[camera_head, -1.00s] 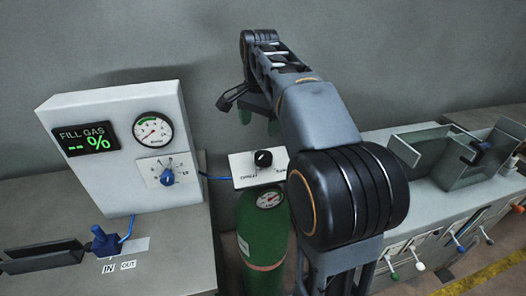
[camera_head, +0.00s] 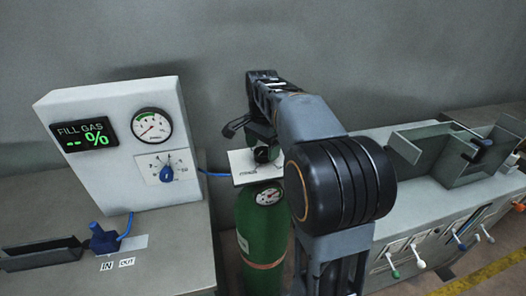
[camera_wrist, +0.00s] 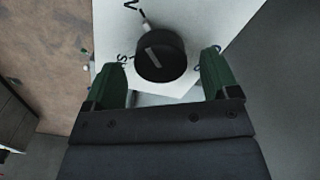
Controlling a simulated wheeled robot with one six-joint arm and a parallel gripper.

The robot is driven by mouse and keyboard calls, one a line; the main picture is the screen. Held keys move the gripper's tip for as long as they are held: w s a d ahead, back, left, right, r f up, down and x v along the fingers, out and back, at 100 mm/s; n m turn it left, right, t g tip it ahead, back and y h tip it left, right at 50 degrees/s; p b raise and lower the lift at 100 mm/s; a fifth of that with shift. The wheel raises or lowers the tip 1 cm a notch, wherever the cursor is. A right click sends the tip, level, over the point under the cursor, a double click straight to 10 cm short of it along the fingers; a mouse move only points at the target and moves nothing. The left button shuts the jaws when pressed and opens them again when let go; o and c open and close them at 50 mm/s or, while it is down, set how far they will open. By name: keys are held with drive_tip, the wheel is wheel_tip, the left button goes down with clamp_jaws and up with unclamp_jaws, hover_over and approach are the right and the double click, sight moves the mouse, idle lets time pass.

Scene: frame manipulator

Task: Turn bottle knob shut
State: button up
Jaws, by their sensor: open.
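The black bottle knob (camera_head: 262,155) sits on a white labelled plate (camera_head: 243,170) above the green gas bottle (camera_head: 262,222). In the wrist view the round knob (camera_wrist: 160,55) has a light pointer bar on its top face. My gripper (camera_head: 262,146) is just above the knob in the head view and partly covers it. In the wrist view my gripper (camera_wrist: 164,75) is open, with one green finger on each side of the knob. Gaps show between both fingers and the knob, and it is not held.
A white panel (camera_head: 110,140) with a gas display, a gauge and a blue knob (camera_head: 167,174) stands at the left. A blue valve (camera_head: 103,240) is on the left bench. A pressure gauge (camera_head: 269,196) sits on the bottle. A grey bench (camera_head: 425,205) with several levers is at the right.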

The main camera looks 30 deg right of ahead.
drive_tip(key=shift+f, duration=0.8)
drive_tip(key=shift+c, duration=0.5)
drive_tip(key=c, duration=0.8)
